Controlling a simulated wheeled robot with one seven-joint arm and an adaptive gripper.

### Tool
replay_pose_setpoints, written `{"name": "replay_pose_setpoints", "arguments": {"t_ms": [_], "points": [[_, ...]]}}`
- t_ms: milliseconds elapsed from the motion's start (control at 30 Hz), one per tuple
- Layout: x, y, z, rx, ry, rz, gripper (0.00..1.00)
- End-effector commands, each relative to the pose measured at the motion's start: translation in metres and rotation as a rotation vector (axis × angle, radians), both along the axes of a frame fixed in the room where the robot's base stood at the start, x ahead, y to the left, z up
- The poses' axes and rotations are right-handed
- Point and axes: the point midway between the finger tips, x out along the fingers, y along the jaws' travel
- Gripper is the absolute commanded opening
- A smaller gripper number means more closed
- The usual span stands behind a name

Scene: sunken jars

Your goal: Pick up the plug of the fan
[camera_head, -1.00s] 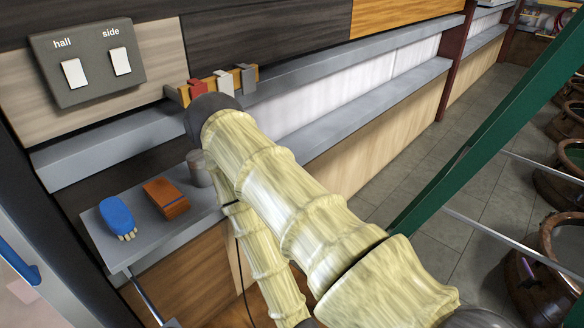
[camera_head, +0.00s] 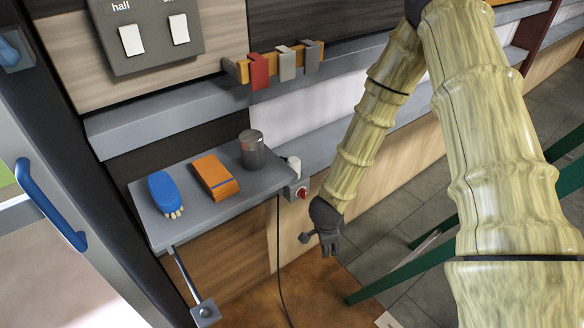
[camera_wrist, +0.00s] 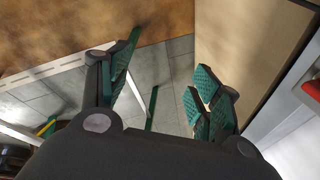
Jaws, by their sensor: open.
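No fan shows, and I cannot tell for certain which thing is its plug. A small white piece (camera_head: 293,165) stands at the right end of the grey shelf, and a black cord (camera_head: 279,250) hangs below the shelf near it. On a wooden rail above hang a red piece (camera_head: 259,71), a white piece (camera_head: 286,63) and a grey piece (camera_head: 311,57). My gripper (camera_head: 328,243) is right of and below the shelf end, pointing down. In the wrist view my gripper (camera_wrist: 165,88) has its green-padded fingers apart with nothing between them.
The grey shelf (camera_head: 215,213) holds a blue brush (camera_head: 165,192), an orange box (camera_head: 215,176) and a grey canister (camera_head: 251,150). A red knob (camera_head: 303,193) is at its right end. A switch panel (camera_head: 148,35) is above. Green bars (camera_head: 400,275) stand right of my gripper.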

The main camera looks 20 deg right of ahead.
Motion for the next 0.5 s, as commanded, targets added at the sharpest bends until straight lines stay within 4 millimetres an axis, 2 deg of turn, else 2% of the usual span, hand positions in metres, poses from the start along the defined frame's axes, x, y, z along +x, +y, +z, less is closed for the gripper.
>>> {"name": "replay_pose_setpoints", "arguments": {"t_ms": [33,200,400,500], "points": [[0.023,-0.001,0.019,0.041,-0.042,-0.132,0.64],[0.083,0.002,0.083,0.214,-0.146,-0.587,0.64],[0.139,0.017,0.163,0.427,-0.218,-0.986,0.64],[0.158,0.026,0.198,0.511,-0.236,-1.114,0.64]]}}
